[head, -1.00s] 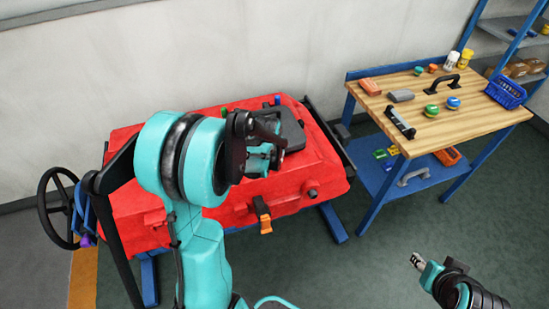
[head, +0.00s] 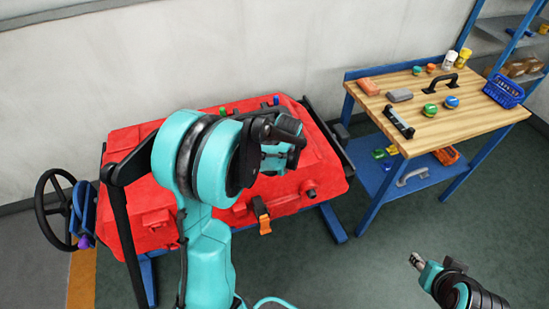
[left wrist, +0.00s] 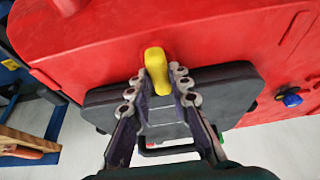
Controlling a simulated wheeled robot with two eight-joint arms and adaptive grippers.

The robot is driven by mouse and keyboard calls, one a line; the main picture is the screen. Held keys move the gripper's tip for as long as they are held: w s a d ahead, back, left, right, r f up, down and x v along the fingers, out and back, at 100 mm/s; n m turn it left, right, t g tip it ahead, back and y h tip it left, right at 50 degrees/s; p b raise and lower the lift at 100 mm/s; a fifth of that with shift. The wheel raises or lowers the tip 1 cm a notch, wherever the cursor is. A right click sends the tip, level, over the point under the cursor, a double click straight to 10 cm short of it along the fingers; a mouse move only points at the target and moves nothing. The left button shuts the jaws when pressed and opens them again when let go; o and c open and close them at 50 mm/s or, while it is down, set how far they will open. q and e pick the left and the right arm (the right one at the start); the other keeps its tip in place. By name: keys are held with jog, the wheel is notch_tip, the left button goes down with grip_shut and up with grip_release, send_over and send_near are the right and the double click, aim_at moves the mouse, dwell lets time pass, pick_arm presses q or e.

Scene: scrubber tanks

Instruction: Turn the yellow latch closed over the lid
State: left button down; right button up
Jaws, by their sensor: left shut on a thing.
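The yellow latch (left wrist: 156,68) is mounted on the red tank (left wrist: 215,30) at the edge of the dark lid (left wrist: 237,92). In the left wrist view its near end lies over the lid's edge. My left gripper (left wrist: 160,82) has its fingertips on both sides of the latch and is shut on it. In the head view my left gripper (head: 290,145) is above the tank's right part and hides the latch and most of the lid. My right gripper (head: 417,261) is over the floor at lower right, too small to tell open or shut.
A wooden-topped workbench (head: 440,115) with several small items stands right of the tank. A black handwheel (head: 52,210) is at the tank's left end. An orange-and-black clip (head: 263,217) hangs on the tank's front. The green floor between tank and right arm is clear.

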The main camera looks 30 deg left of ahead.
dwell(0.3)
pick_arm(q)
jog(key=c, duration=1.7)
grip_release()
jog(key=v, duration=1.2)
jog(key=s+d+m+t+h, duration=0.1)
jog(key=s+d+m, duration=0.2)
jog(key=s, duration=0.2)
jog(key=s+d+m+t+h, duration=0.1)
jog(key=s+d+m, duration=0.2)
jog(key=s+d, duration=0.1)
jog(key=s+d+m+t+h, duration=0.1)
jog(key=s+d+m+t, duration=0.1)
jog(key=s+d+m, duration=0.2)
jog(key=shift+s+d+r+h, duration=0.1)
jog(key=shift+s+r+h, duration=0.1)
jog(key=shift+s, duration=0.45)
jog(key=shift+s+d+r+h, duration=0.1)
jog(key=shift+s+r, duration=0.1)
jog(key=shift+s, duration=0.4)
